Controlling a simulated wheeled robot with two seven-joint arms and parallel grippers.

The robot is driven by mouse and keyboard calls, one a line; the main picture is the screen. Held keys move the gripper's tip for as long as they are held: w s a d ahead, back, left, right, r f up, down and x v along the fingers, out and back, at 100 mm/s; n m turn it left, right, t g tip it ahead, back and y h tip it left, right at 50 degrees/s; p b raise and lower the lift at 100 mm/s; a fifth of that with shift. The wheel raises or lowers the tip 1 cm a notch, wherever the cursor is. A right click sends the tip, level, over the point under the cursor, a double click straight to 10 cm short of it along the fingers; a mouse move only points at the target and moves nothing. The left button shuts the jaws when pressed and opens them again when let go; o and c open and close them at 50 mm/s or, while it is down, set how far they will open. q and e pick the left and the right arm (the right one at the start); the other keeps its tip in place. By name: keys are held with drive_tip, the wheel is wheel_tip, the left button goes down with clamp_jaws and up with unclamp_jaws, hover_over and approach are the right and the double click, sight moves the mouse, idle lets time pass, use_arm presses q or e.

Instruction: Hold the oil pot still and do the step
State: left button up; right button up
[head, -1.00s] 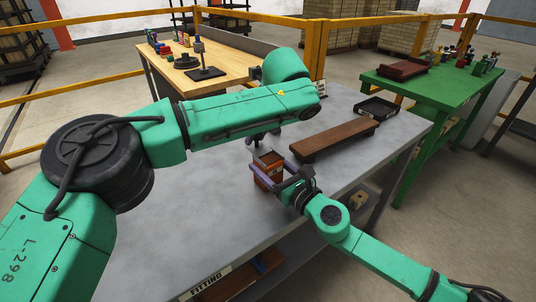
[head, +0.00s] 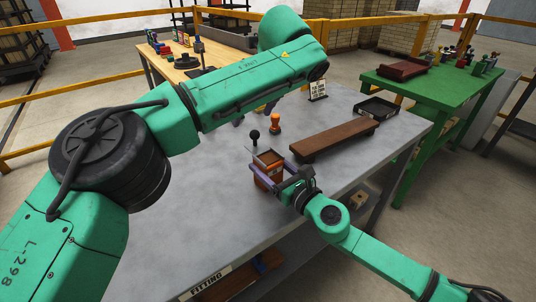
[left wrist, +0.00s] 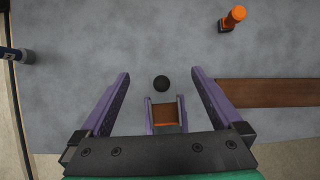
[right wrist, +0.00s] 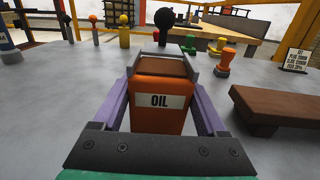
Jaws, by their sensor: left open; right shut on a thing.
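The oil pot (head: 268,170) is an orange box with a brown top and an "OIL" label, which faces the right wrist camera (right wrist: 158,103). It stands upright at the grey table's front. My right gripper (head: 282,170) is shut on it, one finger on each side. A black ball knob (head: 255,135) on a stem rises at the pot's far side; whether the stem stands in the pot is unclear. My left gripper (left wrist: 160,73) is open and empty above the table; the knob (left wrist: 161,84) shows between its fingers. My left arm mostly hides it in the head view.
A brown wooden bar (head: 334,140) lies right of the pot. An orange stamp-like piece (head: 275,124) stands behind it, near a small sign (head: 318,90). A black tray (head: 377,108) sits at the far right.

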use_arm(q)
drive_tip(key=shift+r, duration=0.45)
use_arm(e)
drive_tip(key=o, duration=1.5)
drive_tip(key=shift+c, duration=0.2)
drive_tip(key=v, duration=1.2)
use_arm(q)
drive_tip(key=shift+f, duration=0.15)
use_arm(e)
drive_tip(key=shift+f, duration=0.1)
